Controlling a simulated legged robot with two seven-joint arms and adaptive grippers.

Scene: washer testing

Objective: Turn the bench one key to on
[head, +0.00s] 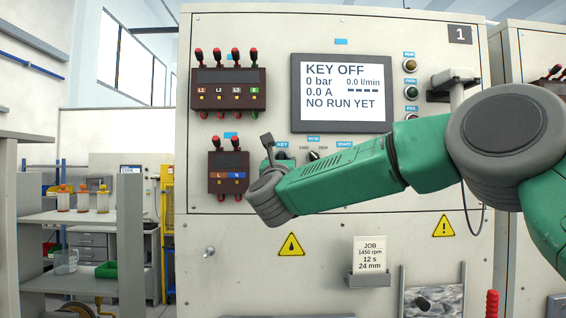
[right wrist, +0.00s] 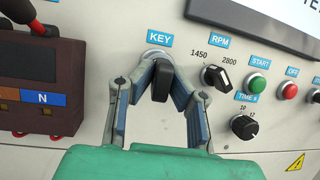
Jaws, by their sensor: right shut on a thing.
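Bench one (head: 456,180) is a pale panel marked 1, and its screen (head: 342,92) reads KEY OFF. The black key handle (right wrist: 161,84) sits in a round silver mount under the blue KEY label (right wrist: 159,40) in the right wrist view. My right gripper (right wrist: 160,68) is shut on the key, one fingertip on each side of it. The handle points down and is nearly upright. In the head view my right gripper (head: 267,147) is at the panel below the KEY label, and my wrist hides most of the key. My left gripper is not in view.
Right of the key are the RPM knob (right wrist: 215,78), the timer knob (right wrist: 244,127) and the green START button (right wrist: 258,86). A dark terminal block (head: 229,171) with red plugs stands out left of the key. A job card (head: 368,257) is below.

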